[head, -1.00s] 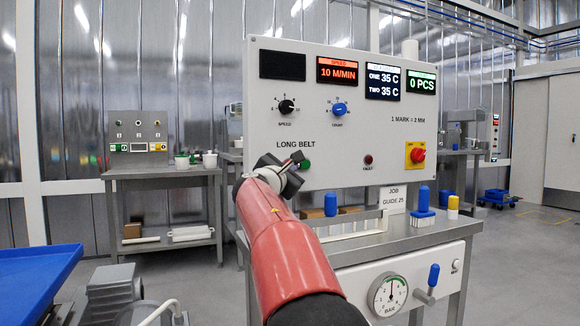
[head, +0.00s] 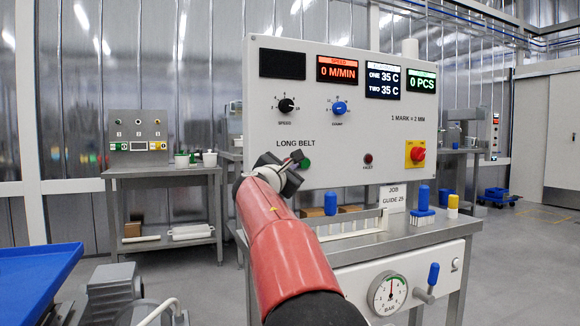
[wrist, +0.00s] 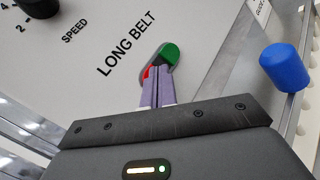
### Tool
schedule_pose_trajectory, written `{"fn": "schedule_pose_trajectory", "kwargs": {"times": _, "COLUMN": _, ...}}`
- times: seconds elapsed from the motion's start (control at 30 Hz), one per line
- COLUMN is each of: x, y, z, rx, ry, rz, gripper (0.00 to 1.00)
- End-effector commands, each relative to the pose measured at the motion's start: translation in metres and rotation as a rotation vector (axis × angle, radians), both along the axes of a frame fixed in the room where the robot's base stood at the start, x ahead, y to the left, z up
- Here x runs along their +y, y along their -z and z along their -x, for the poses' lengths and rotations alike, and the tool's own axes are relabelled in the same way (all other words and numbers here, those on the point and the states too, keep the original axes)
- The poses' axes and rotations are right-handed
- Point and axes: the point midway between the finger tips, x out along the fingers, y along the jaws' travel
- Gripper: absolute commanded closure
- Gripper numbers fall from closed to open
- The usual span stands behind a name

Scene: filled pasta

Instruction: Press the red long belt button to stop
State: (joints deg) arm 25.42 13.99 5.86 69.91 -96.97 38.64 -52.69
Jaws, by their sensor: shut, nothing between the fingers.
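The long belt control is a pair of buttons under the "LONG BELT" label on the white panel (head: 350,130). The green button (wrist: 170,52) shows clearly in the wrist view and also in the head view (head: 306,163). The red button (wrist: 149,72) sits beside it, partly covered by my fingers. My gripper (wrist: 156,72) is shut and empty, with its fingertips at the red button, seemingly touching it. In the head view my gripper (head: 297,157) hides most of the red button. The speed display (head: 337,70) reads 0 M/MIN.
A black speed knob (head: 286,105) and a blue knob (head: 338,108) sit above the buttons. A red emergency knob (head: 417,154) on a yellow plate is to the right. Below are a metal bench, a blue-handled lever (head: 433,274) and a gauge (head: 388,294).

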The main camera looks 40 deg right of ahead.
Motion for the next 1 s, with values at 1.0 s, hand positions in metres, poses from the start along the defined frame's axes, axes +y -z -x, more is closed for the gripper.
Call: {"fn": "schedule_pose_trajectory", "kwargs": {"times": 1.0, "x": 0.014, "y": 0.001, "z": 0.054, "rx": -0.002, "ry": 0.000, "rz": 0.000, "gripper": 1.00}}
